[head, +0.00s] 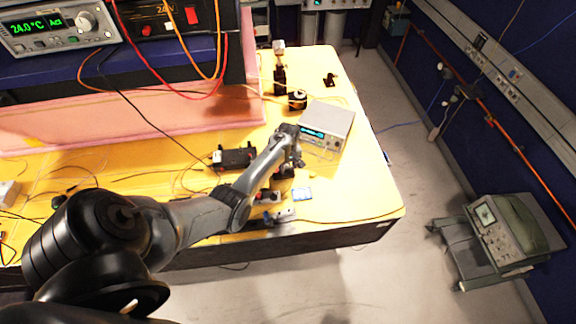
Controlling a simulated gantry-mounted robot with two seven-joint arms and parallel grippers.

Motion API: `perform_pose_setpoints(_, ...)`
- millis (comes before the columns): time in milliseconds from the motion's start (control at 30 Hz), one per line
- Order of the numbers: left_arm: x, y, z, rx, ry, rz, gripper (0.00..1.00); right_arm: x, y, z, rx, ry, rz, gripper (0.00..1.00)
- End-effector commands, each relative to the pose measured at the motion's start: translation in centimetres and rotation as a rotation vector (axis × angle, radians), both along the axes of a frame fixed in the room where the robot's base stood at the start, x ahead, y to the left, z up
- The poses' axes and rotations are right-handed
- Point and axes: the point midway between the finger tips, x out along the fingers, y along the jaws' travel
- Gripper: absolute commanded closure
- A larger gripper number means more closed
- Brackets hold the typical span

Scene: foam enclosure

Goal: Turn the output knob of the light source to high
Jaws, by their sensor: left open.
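The light source, apparently the grey-white box (334,118) with a lit blue display, stands on the yellow table right of centre. Its front faces toward the lower left. Its output knob is too small to tell apart, and its setting cannot be read. My left gripper (298,158) is at the left end of the box's front, close to it. It is open and appears empty; whether it touches the box cannot be told. My left arm hides part of the table beside the box. My right gripper is not in view.
A black device (234,159) lies left of the gripper. Small optical parts (281,216) sit near the table's front edge, below the gripper. A round black-and-silver part (297,99) and a post stand behind the box. Loose cables cross the table. An oscilloscope cart (500,235) stands at right.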

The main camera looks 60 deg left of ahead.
Motion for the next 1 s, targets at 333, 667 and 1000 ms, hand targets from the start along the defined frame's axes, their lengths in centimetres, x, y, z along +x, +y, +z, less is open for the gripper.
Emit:
perform_pose_setpoints(333, -0.01, 0.01, -0.04, 0.000, 0.000, 0.000, 0.67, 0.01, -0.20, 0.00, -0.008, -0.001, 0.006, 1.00)
perform_pose_setpoints(667, -0.02, 0.00, -0.04, 0.000, 0.000, -0.001, 1.00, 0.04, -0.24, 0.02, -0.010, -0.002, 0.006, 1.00)
perform_pose_setpoints(1000, -0.03, 0.05, 0.10, 0.001, 0.001, -0.079, 1.00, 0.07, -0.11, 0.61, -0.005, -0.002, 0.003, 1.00)
